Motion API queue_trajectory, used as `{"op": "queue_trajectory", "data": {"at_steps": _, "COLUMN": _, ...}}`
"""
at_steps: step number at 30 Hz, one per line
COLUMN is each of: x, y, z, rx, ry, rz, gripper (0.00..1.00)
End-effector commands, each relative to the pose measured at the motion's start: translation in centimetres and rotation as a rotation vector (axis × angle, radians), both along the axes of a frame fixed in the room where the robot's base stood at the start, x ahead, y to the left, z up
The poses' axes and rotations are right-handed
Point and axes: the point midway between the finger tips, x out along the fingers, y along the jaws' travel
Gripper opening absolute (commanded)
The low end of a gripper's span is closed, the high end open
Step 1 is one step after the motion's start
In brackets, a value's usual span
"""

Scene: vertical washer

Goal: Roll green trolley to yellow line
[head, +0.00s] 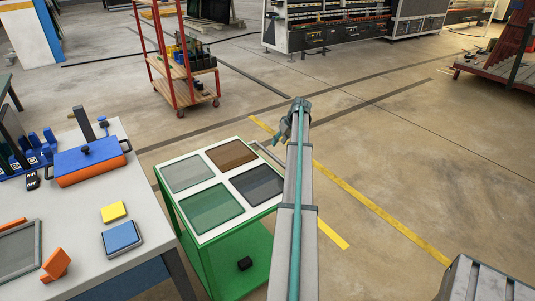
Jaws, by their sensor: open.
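The green trolley (233,262) stands beside the workbench, with a white top holding four coloured panels. A thin light handle bar (266,152) sticks out at its far right corner. My gripper (280,137) is open at the end of my arm, close above the handle; I cannot tell if it touches it. A long yellow line (385,213) runs diagonally on the floor right of the trolley, partly behind my arm. A shorter yellow strip (333,233) lies nearer the trolley. My arm hides part of the trolley's right side.
The workbench (150,225) at left holds a blue and orange box (90,162), sticky-note-like pads and tools. A red shelf cart (178,75) stands behind. A large machine (330,30) is at the back and a pallet (495,75) at far right.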

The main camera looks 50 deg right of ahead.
Motion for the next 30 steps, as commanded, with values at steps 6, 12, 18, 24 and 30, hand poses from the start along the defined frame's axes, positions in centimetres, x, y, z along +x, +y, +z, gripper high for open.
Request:
{"op": "queue_trajectory", "data": {"at_steps": 6, "x": 1.6, "y": 0.3, "z": -3.4, "rx": 0.003, "ry": 0.002, "rz": 0.003, "gripper": 0.47}}
{"op": "queue_trajectory", "data": {"at_steps": 12, "x": 2.9, "y": 0.5, "z": -6.3, "rx": 0.002, "ry": 0.001, "rz": 0.001, "gripper": 0.47}}
{"op": "queue_trajectory", "data": {"at_steps": 18, "x": 3.7, "y": 0.6, "z": -8.0, "rx": 0.002, "ry": 0.001, "rz": 0.001, "gripper": 0.47}}
{"op": "queue_trajectory", "data": {"at_steps": 24, "x": 3.9, "y": 0.7, "z": -8.4, "rx": 0.0, "ry": 0.0, "rz": 0.001, "gripper": 0.47}}
{"op": "queue_trajectory", "data": {"at_steps": 30, "x": 3.8, "y": 0.7, "z": -8.4, "rx": 0.001, "ry": 0.001, "rz": 0.001, "gripper": 0.42}}
